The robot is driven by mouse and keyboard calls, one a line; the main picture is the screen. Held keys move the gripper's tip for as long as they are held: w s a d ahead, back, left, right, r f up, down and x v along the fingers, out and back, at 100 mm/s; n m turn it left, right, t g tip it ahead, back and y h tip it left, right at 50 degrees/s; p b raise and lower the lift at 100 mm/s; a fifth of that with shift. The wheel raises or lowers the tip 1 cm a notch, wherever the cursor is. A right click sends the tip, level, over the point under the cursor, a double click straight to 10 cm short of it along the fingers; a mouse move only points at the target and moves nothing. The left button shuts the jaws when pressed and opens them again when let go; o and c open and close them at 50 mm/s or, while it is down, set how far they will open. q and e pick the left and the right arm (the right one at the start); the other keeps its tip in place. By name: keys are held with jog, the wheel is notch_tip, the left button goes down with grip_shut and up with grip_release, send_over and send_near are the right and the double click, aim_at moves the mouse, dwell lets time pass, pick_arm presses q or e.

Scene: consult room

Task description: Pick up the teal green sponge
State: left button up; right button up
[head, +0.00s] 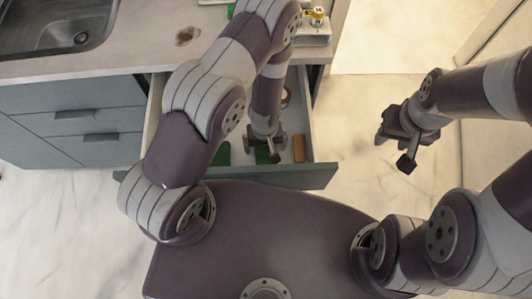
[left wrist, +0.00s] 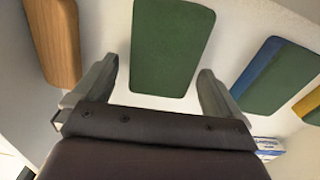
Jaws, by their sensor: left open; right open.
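A plain dark teal-green sponge (left wrist: 170,45) lies in the open drawer (head: 318,172). It fills the middle of the left wrist view, and part of it shows in the head view (head: 262,155). My left gripper (head: 266,148) is inside the drawer area, above the sponge. In the left wrist view its two open fingers (left wrist: 155,88) stand apart, one on each side of the sponge's near end, with nothing gripped. Whether they touch it I cannot tell. My right gripper (head: 396,150) is open and empty, over the floor right of the drawer.
An orange-brown block (head: 298,148) lies beside the sponge. On its other side are a green-and-blue block (left wrist: 275,75) and a yellow-and-green one (left wrist: 310,103). The drawer walls stand close around. The counter (head: 120,62) with a sink (head: 60,25) is behind.

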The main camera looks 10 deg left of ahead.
pick_arm(q)
jog(key=shift+w+f, duration=0.1)
jog(key=shift+f, duration=0.15)
jog(key=c, duration=1)
jog(key=shift+r, duration=0.1)
jog(key=shift+c, duration=0.2)
